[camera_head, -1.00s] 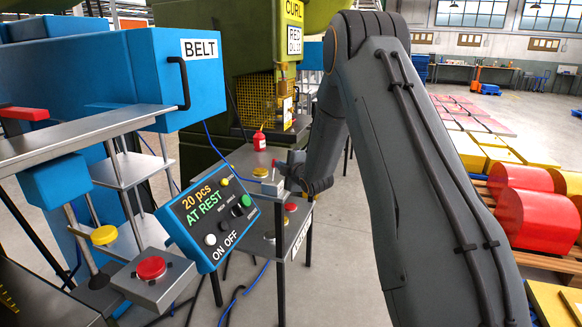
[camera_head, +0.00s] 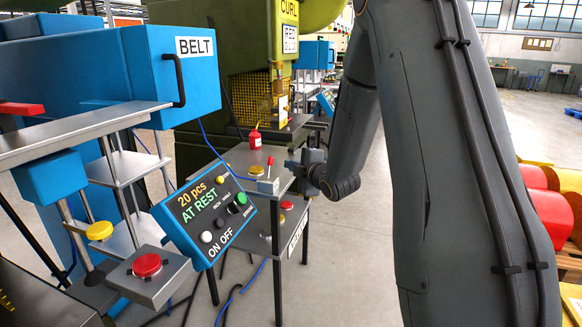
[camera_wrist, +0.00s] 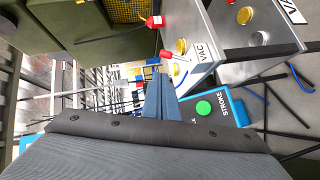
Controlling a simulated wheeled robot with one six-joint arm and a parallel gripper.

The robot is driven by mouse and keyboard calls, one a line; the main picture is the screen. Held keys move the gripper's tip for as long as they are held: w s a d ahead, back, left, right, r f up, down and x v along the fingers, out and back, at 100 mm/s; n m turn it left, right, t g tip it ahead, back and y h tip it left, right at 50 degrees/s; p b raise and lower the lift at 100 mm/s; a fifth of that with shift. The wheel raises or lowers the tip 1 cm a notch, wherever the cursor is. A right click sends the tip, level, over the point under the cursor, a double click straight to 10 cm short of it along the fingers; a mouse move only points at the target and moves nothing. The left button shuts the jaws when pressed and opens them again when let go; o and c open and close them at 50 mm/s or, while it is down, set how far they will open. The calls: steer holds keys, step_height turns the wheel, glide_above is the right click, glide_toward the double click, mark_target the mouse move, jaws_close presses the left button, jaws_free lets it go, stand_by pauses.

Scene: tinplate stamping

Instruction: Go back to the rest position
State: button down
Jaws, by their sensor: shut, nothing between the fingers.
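My gripper (camera_wrist: 160,98) shows in the wrist view as narrow blue-grey fingers closed together, with nothing between them. In the head view my gripper (camera_head: 297,163) is small and partly hidden behind my wrist, close to the grey table with the red-tipped lever (camera_head: 270,162). The blue control panel (camera_head: 207,213) reads "20 pcs AT REST" and stands in front and to the left of my gripper. In the wrist view part of the panel, with a green button (camera_wrist: 203,108), lies just right of the fingers.
A blue BELT machine (camera_head: 170,75) stands at left, with a red button box (camera_head: 147,268) in front. The green CURL machine (camera_head: 225,90) is behind, with a red oil can (camera_head: 255,138) near it. Red rolls (camera_head: 550,215) lie at right. Open floor shows at back right.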

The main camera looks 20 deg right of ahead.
stand_by(0.4)
steer(key=s+a+f+m+g, duration=0.2)
steer(key=s+m+g, duration=0.3)
steer(key=s, duration=0.8)
steer(key=s+a+f+m+g+h, duration=0.1)
steer(key=s+a+f+m+g, duration=0.2)
steer(key=s, duration=1)
steer(key=s+a+f+m+g+h, duration=0.1)
steer(key=s+a+f+m+g, duration=0.2)
steer(key=s+m+g, duration=0.4)
steer(key=s+a+m, duration=0.1)
steer(key=s+m, duration=0.1)
steer(key=s, duration=0.4)
steer(key=shift+s+a, duration=0.15)
steer(key=shift+a, duration=0.15)
steer(key=shift+a, duration=0.1)
